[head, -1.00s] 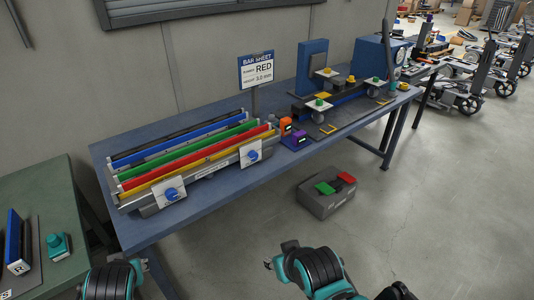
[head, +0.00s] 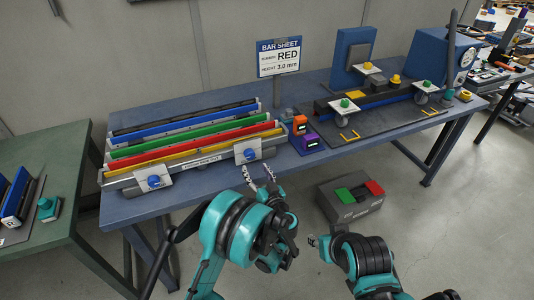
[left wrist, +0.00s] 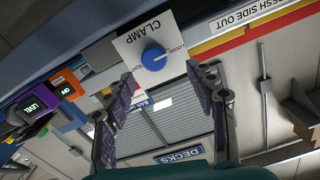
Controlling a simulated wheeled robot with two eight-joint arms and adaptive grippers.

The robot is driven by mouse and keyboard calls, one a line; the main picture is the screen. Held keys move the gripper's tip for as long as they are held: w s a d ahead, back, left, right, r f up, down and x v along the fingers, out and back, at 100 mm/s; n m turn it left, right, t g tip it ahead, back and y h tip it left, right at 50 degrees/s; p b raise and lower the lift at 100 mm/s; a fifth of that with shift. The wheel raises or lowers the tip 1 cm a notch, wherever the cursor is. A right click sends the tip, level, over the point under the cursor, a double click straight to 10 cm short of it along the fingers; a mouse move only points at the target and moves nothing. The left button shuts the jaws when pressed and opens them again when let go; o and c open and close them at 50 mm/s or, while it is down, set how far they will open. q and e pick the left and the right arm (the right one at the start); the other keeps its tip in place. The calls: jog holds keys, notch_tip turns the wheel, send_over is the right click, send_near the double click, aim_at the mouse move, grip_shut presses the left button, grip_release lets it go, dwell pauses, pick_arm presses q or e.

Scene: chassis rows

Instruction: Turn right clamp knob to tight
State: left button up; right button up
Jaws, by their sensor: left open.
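The right clamp knob (head: 248,154) is blue and round. It sits on a white plate at the right end of the bar rack's front. In the left wrist view the knob (left wrist: 154,57) is on the plate (left wrist: 135,40) marked CLAMP; its exact setting is too small to read. My left gripper (head: 259,174) is open and empty, just in front of and below the knob, apart from it. Its two fingers (left wrist: 160,84) show below the knob in the left wrist view, one to each side. My right gripper (head: 316,241) shows only partly at bottom right.
The left clamp knob (head: 154,181) is on the same rack. Orange (head: 299,124) and purple (head: 309,143) display boxes stand right of it. A pedal box (head: 349,198) is on the floor.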

aim_at(251, 157)
pick_arm(q)
jog(key=x, duration=0.2)
jog(key=b+x, duration=0.1)
jog(key=x, duration=0.1)
jog(key=d+b+x, duration=0.1)
jog(key=x, duration=0.1)
jog(key=shift+w+a+f, duration=0.1)
jog(key=shift+w+f, duration=0.15)
jog(key=shift+w, duration=0.2)
jog(key=shift+w+a+r, duration=0.1)
jog(key=shift+w+a, duration=0.05)
jog(key=shift+w, duration=0.25)
jog(key=c, duration=1.2)
